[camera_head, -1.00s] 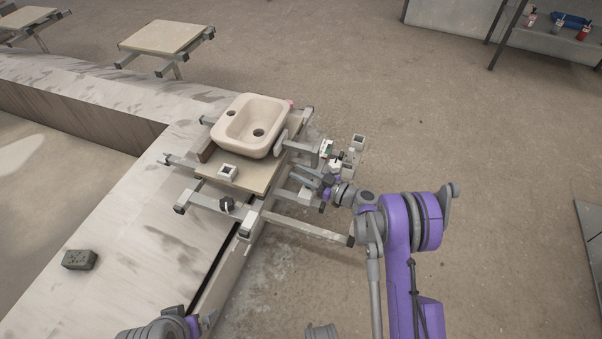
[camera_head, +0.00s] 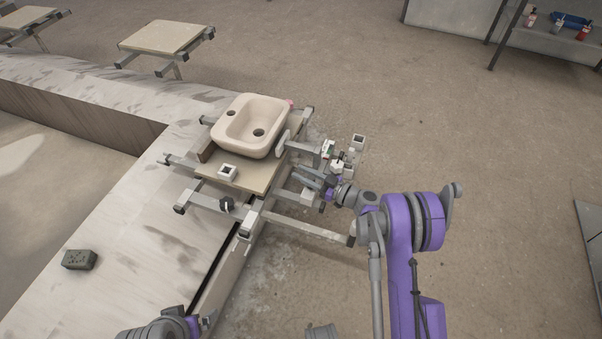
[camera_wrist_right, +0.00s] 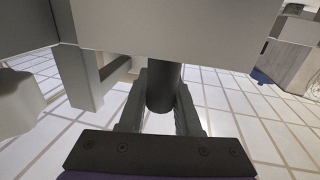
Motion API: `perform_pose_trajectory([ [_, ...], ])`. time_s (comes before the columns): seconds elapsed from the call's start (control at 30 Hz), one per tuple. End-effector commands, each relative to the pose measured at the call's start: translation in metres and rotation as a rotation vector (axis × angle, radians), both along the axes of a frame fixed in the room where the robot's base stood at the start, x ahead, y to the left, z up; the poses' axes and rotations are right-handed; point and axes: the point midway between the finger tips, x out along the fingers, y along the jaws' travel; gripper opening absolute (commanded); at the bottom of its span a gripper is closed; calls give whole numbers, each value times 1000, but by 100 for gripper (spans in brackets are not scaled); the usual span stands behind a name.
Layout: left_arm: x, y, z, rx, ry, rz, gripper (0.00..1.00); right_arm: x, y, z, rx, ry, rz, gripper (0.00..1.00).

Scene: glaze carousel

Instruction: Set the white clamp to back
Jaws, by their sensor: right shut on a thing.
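A beige basin (camera_head: 250,127) sits on a carousel frame with a pad on an arm against its right side. I cannot tell which part is the white clamp. My right gripper (camera_head: 307,178) is below these, at the frame's right side. In the right wrist view its fingers close around a dark cylinder (camera_wrist_right: 163,90) under a pale block (camera_wrist_right: 165,25). My left gripper (camera_head: 207,321) shows only partly at the bottom edge.
A tan board (camera_head: 245,178) carries a small white square-topped block (camera_head: 227,171). Metal rails (camera_head: 310,228) stick out toward my right arm. A dark block (camera_head: 79,260) lies on the left ledge. A shelf with bottles (camera_head: 557,38) stands far right; the floor right of the frame is mostly clear.

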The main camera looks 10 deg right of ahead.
Motion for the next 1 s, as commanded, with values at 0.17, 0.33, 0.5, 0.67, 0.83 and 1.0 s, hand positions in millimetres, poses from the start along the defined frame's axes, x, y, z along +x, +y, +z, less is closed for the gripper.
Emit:
perform_pose_trajectory([
  [0.17, 0, 0, -2, 0, 1, 0, 100, -15, -24, -1, -2, 1, -4, 0],
  [0.33, 0, 0, -2, 0, 1, 0, 100, -18, -26, -1, -2, 1, -1, 0],
  [0.5, 0, 0, -2, 0, 1, 0, 100, -18, -27, -1, -3, 1, -2, 41],
  [0.67, 0, 0, -2, 0, 1, 0, 100, -18, -26, -1, -2, 1, -1, 62],
  [0.83, 0, 0, -2, 0, 1, 0, 100, -17, -26, -1, -1, 1, -1, 62],
  [1.0, 0, 0, -1, 0, 0, 0, 100, -21, -30, 0, -1, 1, -2, 62],
])
